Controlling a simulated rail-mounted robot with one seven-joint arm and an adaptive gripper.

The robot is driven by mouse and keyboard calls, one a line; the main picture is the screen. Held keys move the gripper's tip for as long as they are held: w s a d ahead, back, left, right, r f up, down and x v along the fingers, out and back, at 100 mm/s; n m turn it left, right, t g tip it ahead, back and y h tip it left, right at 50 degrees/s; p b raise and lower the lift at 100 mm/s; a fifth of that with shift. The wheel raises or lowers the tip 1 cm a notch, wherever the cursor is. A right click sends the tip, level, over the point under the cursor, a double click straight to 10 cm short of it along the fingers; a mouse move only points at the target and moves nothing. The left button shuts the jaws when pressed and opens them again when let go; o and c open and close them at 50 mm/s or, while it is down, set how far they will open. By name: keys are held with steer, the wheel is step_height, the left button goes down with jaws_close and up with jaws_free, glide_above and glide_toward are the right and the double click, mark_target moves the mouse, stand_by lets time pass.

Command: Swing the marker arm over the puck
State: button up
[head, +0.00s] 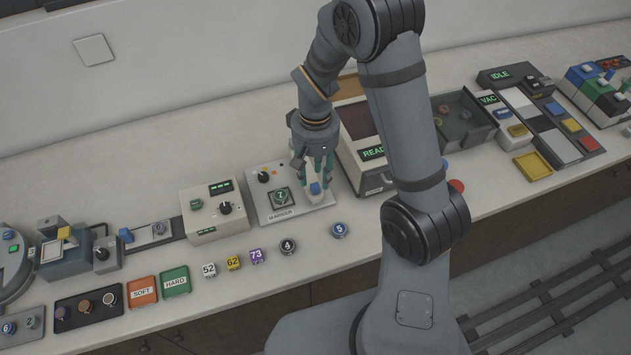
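The marker station is a pale box (262,213) labelled MARKER, in the middle of the counter in the head view. A dark round puck with a green top (281,197) sits on its plate. A blue knob (315,188), apparently the marker arm's handle, is at the station's right side, to the right of the puck and not over it. The rest of the marker arm is hard to make out. My gripper (317,184) points down at the knob, its greenish fingers on either side of it. I cannot tell whether they touch or grip it.
A machine with a green READY-type display (372,153) stands close to the right of my gripper. A beige box with a dial (214,212) stands to the left. My arm hides part of the counter.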

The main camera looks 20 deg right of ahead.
mark_target(315, 185)
steer(key=shift+f, duration=2.05)
steer(key=shift+c, duration=0.2)
